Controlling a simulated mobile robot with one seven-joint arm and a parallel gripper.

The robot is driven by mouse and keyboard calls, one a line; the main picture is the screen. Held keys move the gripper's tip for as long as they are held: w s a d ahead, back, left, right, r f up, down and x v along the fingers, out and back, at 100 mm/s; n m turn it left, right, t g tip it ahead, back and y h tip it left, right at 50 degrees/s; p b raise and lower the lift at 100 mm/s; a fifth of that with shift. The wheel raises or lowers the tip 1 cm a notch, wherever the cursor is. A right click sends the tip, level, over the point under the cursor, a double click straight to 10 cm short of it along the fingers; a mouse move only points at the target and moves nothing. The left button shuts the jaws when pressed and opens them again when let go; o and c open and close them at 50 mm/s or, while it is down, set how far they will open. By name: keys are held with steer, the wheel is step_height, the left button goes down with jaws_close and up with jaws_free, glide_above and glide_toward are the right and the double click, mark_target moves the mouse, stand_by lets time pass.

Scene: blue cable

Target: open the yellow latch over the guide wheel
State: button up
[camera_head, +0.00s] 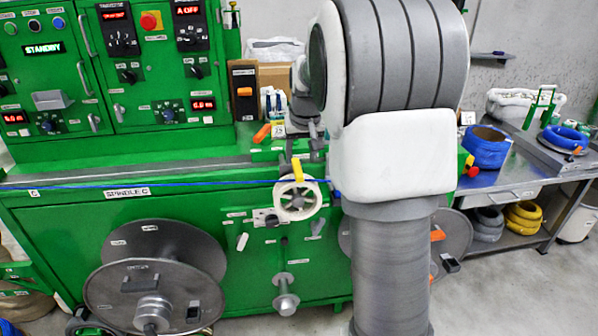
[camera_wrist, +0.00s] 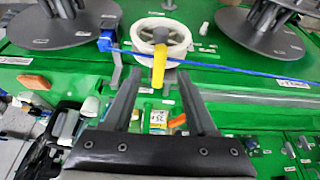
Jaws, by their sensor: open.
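The yellow latch (camera_head: 297,170) stands upright over the top of the white guide wheel (camera_head: 297,200) on the green machine's front. The blue cable (camera_head: 150,185) runs across at the wheel's upper edge. In the wrist view the yellow latch (camera_wrist: 159,64) lies over the near rim of the guide wheel (camera_wrist: 150,35), and the blue cable (camera_wrist: 235,68) passes by it. My gripper (camera_wrist: 159,76) is open and empty. Its two fingers point at the wheel, one on each side of the latch in the picture; I see no contact.
A large grey reel (camera_head: 155,270) is low on the left, and another is partly behind my arm. Orange handles and small bottles (camera_head: 270,105) stand on the ledge behind the wheel. A metal table (camera_head: 535,165) with cable coils is at right.

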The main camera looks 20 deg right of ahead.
mark_target(299, 174)
steer(key=x, duration=0.6)
steer(key=shift+w+f, duration=0.2)
steer(key=shift+f, duration=0.15)
jaws_close()
stand_by(1.1)
